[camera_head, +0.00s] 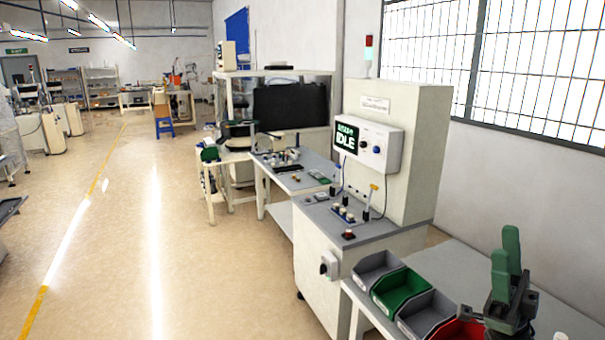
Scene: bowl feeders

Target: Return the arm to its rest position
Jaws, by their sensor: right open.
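My right gripper (506,252) is at the lower right of the head view, over the near table (455,268). My left gripper and arm do not show.
Grey and green bins (400,290) stand on the near table, left of my right gripper. Behind them is a cream machine cabinet (395,140) with a screen (347,138) reading IDLE. A grey workbench (285,172) stands farther back. The floor aisle (150,230) at left is clear.

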